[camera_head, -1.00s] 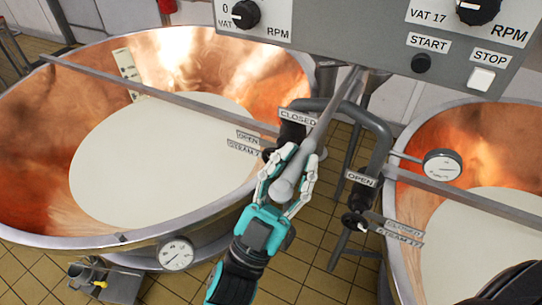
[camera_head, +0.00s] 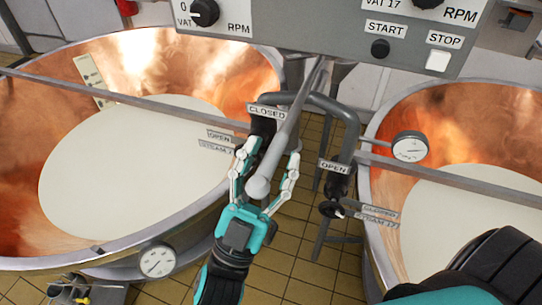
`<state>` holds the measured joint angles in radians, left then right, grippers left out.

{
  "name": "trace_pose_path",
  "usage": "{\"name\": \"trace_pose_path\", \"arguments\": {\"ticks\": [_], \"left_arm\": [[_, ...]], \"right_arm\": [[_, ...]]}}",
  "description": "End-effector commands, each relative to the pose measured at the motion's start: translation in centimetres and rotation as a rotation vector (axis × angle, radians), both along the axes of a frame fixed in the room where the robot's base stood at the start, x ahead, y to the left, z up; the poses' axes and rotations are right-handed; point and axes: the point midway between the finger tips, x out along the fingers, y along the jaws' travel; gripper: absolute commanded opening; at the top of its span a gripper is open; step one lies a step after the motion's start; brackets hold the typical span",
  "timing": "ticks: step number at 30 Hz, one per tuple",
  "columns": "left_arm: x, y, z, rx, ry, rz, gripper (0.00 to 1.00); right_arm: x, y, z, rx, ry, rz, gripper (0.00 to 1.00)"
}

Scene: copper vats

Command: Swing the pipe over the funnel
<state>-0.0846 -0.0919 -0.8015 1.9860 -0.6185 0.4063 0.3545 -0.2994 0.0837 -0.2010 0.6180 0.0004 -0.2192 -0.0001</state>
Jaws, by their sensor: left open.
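The pipe is a grey rod (camera_head: 283,130) that slopes from under the control panel toward me and ends in a rounded tip. My left gripper (camera_head: 271,153) is open, with one finger on each side of the pipe near its tip. I cannot tell whether either finger touches it. I cannot make out a clear funnel. My right arm (camera_head: 485,275) shows as a dark and teal part at the lower right, and its gripper is out of view.
Copper vats with pale liquid stand at left (camera_head: 35,115) and right (camera_head: 400,110). A bent steam pipe (camera_head: 350,135) with valves labelled OPEN and CLOSED stands between them. The control panel (camera_head: 330,30) hangs above. Gauges (camera_head: 157,261) project from the vats.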

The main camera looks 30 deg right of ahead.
Motion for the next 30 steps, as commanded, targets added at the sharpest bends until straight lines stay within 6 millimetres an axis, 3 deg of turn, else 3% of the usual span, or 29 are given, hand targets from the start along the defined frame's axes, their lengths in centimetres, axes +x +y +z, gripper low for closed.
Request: {"name": "trace_pose_path", "arguments": {"ticks": [18, 30], "left_arm": [[-4.2, 6.4, -7.6, 0.004, 0.005, -0.001, 0.46], [-4.6, 7.2, -8.3, 0.002, 0.001, 0.000, 0.46]], "right_arm": [[0.0, 0.3, 0.0, 0.003, 0.000, -0.002, 0.40], [0.0, 0.3, 0.0, 0.003, 0.000, -0.002, 0.40]]}}
